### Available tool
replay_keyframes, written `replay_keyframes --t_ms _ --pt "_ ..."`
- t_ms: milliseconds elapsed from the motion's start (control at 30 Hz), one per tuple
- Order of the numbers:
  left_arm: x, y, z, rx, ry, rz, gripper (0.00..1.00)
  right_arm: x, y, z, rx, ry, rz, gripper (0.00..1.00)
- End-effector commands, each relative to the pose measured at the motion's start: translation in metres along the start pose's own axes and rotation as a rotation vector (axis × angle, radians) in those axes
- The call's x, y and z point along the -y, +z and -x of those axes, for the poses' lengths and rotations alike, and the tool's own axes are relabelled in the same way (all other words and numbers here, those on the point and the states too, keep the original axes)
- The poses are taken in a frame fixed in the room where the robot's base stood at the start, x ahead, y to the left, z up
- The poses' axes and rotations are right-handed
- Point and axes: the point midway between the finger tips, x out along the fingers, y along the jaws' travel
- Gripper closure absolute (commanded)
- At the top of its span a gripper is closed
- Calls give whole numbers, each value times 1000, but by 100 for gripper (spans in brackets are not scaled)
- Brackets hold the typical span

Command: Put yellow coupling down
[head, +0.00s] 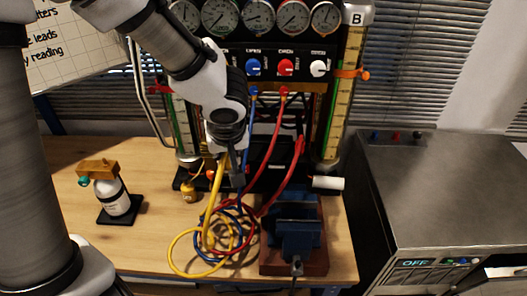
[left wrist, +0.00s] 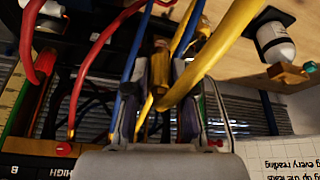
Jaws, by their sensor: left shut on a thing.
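My left gripper (head: 236,172) points down over the back of the wooden bench, in front of the gauge rig. In the left wrist view its fingers (left wrist: 158,95) are shut on a brass-coloured piece, which looks like the yellow coupling (left wrist: 160,68). The coupling is mostly hidden in the head view. The yellow hose (head: 221,180) hangs beside the gripper down to a loose coil on the bench, and it passes close by the fingers in the left wrist view (left wrist: 222,45). My right gripper is not in view.
Red (head: 268,128) and blue (head: 249,128) hoses hang from the gauge rig (head: 287,48) and tangle with the yellow coil. A blue vise (head: 294,232) stands right of the coil. A white bottle (head: 112,196) stands left. Bench (head: 150,240) between bottle and coil is clear.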

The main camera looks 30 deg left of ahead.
Motion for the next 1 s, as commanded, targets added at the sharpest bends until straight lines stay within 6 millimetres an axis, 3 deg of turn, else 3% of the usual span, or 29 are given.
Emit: replay_keyframes --t_ms 33,300,567,600,733,1000 --pt "-8 -9 2 4 -9 -4 100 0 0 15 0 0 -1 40" --pt "-62 -53 -19 4 -7 -5 100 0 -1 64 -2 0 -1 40" --pt "-94 -76 -38 4 -6 -4 100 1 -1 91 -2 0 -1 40" --pt "-92 -69 -51 5 -8 -7 100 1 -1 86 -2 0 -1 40" --pt "-91 -60 -71 4 -6 -6 100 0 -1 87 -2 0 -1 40" --pt "-91 -59 -75 3 -4 -3 100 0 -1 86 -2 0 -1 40"
